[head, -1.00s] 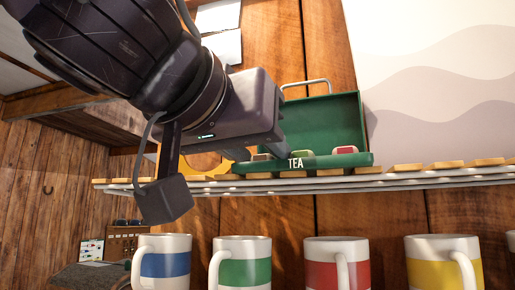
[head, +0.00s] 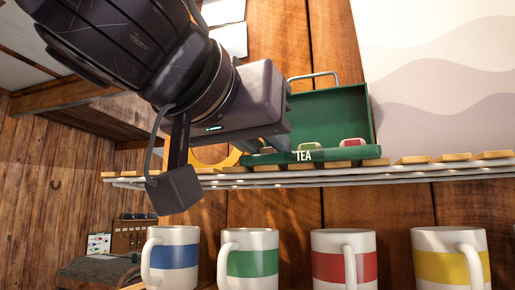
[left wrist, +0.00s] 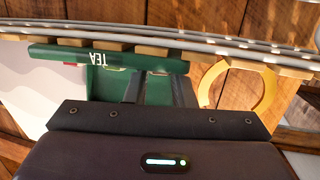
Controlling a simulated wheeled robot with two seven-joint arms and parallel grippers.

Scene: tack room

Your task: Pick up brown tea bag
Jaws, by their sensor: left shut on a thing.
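The open green tea box (head: 330,114), marked TEA, stands on the slatted shelf. A green tea bag (head: 310,147) and a red tea bag (head: 352,142) sit in its front part. My left gripper (head: 272,143) reaches into the left end of the box and is shut on the brown tea bag, which the gripper hides in the head view. In the left wrist view the box (left wrist: 105,57) appears upside down, with my left gripper's fingers (left wrist: 157,90) at it; the brown tea bag cannot be made out between them. My right gripper is not in view.
The shelf (head: 420,165) runs across the view, with a yellow ring-shaped thing (head: 215,163) left of the box. Below are mugs with blue (head: 172,256), green (head: 252,262), red (head: 330,266) and yellow (head: 440,262) bands. A wooden wall stands behind.

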